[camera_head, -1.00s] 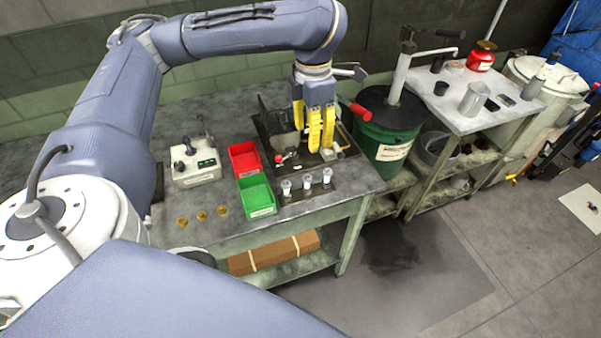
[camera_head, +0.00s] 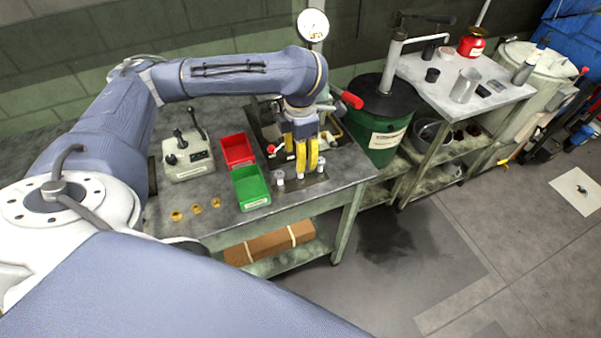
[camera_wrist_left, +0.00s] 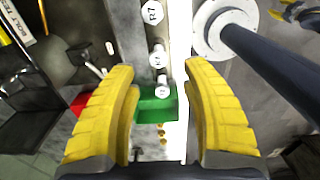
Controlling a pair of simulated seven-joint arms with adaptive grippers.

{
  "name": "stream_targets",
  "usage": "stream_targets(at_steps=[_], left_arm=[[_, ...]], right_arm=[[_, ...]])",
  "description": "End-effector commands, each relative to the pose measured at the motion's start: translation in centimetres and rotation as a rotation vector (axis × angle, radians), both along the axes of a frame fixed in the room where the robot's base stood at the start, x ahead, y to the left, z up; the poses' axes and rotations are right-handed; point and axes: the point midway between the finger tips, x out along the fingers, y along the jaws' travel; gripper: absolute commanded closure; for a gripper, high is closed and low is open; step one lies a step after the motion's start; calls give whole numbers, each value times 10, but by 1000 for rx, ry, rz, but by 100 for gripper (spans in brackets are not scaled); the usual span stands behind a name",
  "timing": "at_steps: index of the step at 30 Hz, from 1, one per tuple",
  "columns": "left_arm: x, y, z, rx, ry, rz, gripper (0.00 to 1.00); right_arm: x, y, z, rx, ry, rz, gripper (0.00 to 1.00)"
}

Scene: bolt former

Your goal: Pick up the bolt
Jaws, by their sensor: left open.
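In the left wrist view the open yellow fingers of my left gripper (camera_wrist_left: 160,70) are spread on either side of the row. The near bolt (camera_wrist_left: 162,90) and the middle bolt (camera_wrist_left: 157,57) show between them; the far bolt (camera_wrist_left: 153,13), marked R7, is beyond the fingertips. Nothing is held. My right gripper is not seen.
A green bin (camera_head: 250,187) and a red bin (camera_head: 237,149) stand left of the bolts. A grey control box (camera_head: 188,158) is farther left. A machine with a red-handled lever (camera_head: 347,98) and round gauge (camera_head: 313,25) stands behind the gripper. A green drum (camera_head: 377,143) is to the right.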

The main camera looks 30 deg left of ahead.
Motion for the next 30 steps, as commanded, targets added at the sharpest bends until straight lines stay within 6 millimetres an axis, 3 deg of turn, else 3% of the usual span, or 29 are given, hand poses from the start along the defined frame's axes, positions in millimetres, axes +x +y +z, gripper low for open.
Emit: stream_targets(at_steps=[11,21,30], left_arm=[[0,0,-14,0,1,1,53],[2,0,-47,-1,4,1,53],[3,1,-62,-1,1,2,53]], right_arm=[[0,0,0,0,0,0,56],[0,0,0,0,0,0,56],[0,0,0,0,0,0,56]])
